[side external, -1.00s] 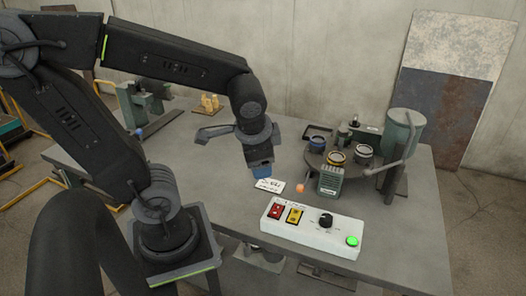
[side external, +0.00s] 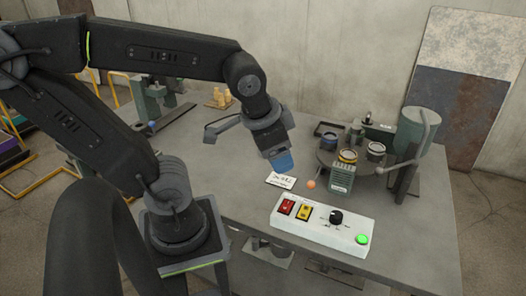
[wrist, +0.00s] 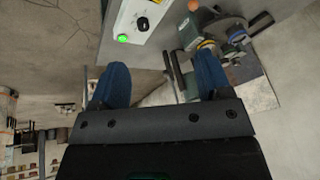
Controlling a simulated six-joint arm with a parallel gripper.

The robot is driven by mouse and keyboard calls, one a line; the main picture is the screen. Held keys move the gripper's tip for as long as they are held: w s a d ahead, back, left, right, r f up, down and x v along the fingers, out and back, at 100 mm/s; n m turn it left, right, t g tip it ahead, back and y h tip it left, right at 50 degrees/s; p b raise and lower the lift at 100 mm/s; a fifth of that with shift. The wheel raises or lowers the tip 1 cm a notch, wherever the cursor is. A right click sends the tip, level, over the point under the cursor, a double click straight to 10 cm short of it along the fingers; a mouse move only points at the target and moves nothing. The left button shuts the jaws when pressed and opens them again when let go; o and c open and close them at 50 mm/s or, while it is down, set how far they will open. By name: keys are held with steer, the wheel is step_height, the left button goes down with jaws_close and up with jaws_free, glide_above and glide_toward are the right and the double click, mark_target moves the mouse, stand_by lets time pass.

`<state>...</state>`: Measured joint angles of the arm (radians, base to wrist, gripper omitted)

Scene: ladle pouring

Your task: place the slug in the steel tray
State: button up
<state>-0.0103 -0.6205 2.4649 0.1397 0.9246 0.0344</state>
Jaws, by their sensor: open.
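A small orange ball-like thing, probably the slug (side external: 311,184), appears to sit on the table between a white card and a grey-green block. It also shows at the top edge of the wrist view (wrist: 193,5). A dark shallow tray (side external: 326,130), possibly the steel tray, is at the back beside the round turntable; I cannot tell its metal. My gripper (side external: 283,163) is tilted above the table, up and left of the orange thing in the side view. Its blue fingers are spread and empty in the wrist view (wrist: 160,84).
A white control box (side external: 322,224) with red and yellow switches, a black knob and a lit green button is at the front. The round turntable (side external: 350,162) bears several cups, with a grey-green drum (side external: 416,130) behind right. A white card (side external: 282,180) lies below my gripper.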

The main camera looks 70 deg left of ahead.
steer(key=w+a+f+m+g+y, duration=0.1)
steer(key=w+a+f+m+y, duration=0.2)
steer(key=a+f+m+y, duration=0.1)
steer(key=w+a+f+m+g+y, duration=0.2)
steer(key=w+a+f+m+y, duration=0.1)
steer(key=a+f+m, duration=0.4)
steer(key=w+a+f+m+g+y, duration=0.1)
steer(key=w+a+f+m+y, duration=0.2)
steer(key=a+f+m+y, duration=0.2)
steer(key=shift+w+a+f+m+g, duration=0.15)
steer(key=shift+a+f, duration=0.4)
steer(key=shift+a, duration=0.45)
steer(key=shift+w+a+f+m+g, duration=0.1)
steer(key=shift+a+f, duration=0.4)
steer(key=shift+a, duration=0.45)
steer(key=shift+w+a+f+m+g, duration=0.15)
steer(key=shift+a+f, duration=0.4)
steer(key=shift+a, duration=0.45)
steer(key=shift+a+f, duration=0.2)
steer(key=shift+a, duration=0.05)
steer(key=x, duration=0.8)
steer(key=shift+w, duration=0.1)
steer(key=shift+x, duration=2.65)
steer(key=shift+w+f, duration=0.1)
steer(key=c, duration=1.1)
